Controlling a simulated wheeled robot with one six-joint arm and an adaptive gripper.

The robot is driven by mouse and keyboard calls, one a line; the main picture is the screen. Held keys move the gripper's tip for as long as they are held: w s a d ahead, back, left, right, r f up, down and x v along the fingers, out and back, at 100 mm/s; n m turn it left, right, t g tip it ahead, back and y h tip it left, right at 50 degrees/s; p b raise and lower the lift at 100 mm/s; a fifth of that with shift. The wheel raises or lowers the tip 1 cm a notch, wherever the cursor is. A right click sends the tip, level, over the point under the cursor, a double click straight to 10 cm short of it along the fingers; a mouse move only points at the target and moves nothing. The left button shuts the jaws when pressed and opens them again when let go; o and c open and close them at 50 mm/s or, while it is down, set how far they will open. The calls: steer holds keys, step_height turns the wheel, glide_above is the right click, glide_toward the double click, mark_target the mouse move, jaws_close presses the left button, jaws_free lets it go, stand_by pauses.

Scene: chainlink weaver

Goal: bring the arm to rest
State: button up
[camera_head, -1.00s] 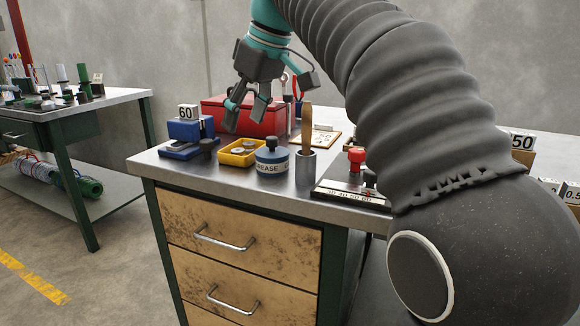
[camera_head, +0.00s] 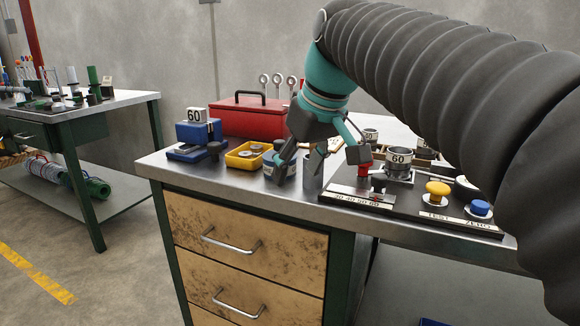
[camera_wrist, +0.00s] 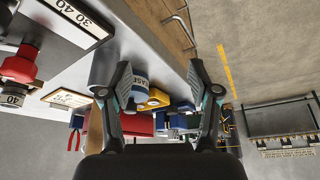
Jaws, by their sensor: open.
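My gripper (camera_head: 302,170) is open and empty in the head view, with its fingers pointing down in front of the grease tin (camera_head: 270,165) and the metal cup (camera_head: 312,168). I cannot tell how far above the bench top it is. In the wrist view my gripper (camera_wrist: 162,92) shows two spread fingers with nothing between them held. The grease tin (camera_wrist: 139,92) and yellow tray (camera_wrist: 156,99) appear beyond the fingers. My arm reaches in from the right of the head view.
The metal bench (camera_head: 232,182) holds a blue block stand (camera_head: 195,133), a yellow tray (camera_head: 246,155), a red toolbox (camera_head: 250,120) and a control panel with yellow (camera_head: 437,190) and blue (camera_head: 480,208) buttons. Another bench (camera_head: 120,97) stands at the left, with open floor between.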

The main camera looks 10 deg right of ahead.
steer(key=s+d+f+m+h, duration=0.1)
steer(key=s+d+f+m, duration=0.2)
steer(key=s+f, duration=0.5)
steer(key=s+d+f+m+t+h, duration=0.1)
steer(key=s+d+f, duration=0.5)
steer(key=f, duration=0.9)
steer(key=shift+s+d+m, duration=0.15)
steer(key=shift+s+m, duration=0.75)
steer(key=shift+s, duration=0.25)
steer(key=shift+r, duration=0.1)
